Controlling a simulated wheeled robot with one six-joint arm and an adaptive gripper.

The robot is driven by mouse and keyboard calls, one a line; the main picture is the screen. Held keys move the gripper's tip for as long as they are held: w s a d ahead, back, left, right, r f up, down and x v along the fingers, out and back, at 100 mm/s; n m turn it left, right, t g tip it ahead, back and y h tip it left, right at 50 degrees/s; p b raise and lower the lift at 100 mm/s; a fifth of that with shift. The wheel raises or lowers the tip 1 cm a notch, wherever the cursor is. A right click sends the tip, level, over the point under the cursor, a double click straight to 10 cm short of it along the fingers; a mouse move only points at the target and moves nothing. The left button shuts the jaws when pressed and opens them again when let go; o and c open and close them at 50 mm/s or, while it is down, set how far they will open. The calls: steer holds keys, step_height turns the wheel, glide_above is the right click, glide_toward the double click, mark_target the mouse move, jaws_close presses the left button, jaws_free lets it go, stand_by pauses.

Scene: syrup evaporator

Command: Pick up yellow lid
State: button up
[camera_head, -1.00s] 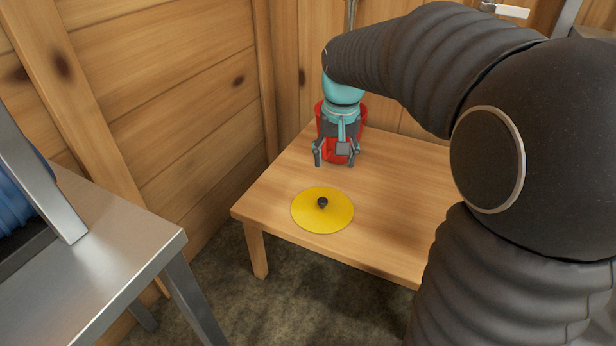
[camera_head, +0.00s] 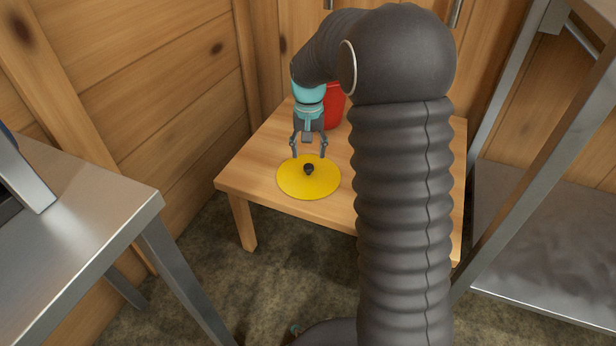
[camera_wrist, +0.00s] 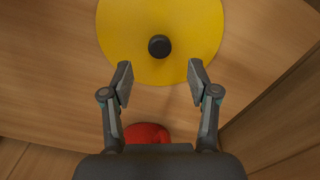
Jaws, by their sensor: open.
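The yellow lid (camera_head: 296,186) is a flat round disc with a small black knob (camera_head: 308,169) at its centre. It lies on the wooden table (camera_head: 240,170) near the front edge. My gripper (camera_head: 309,156) is open and empty, pointing down just behind the knob. In the wrist view the lid (camera_wrist: 190,28) is at the top, and the knob (camera_wrist: 159,46) lies beyond my open fingertips (camera_wrist: 159,78), roughly centred between them. The knob is not between the fingers.
A red container (camera_head: 334,106) stands on the table behind my gripper, partly hidden; it also shows in the wrist view (camera_wrist: 147,133). A metal table (camera_head: 90,225) is at the left, a metal rack (camera_head: 545,235) at the right. Wooden walls close the corner behind.

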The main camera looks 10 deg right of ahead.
mark_target(308, 166)
steer(key=shift+s+f+b, duration=0.2)
steer(key=shift+f+b, duration=0.45)
steer(key=shift+f, duration=2.45)
jaws_close()
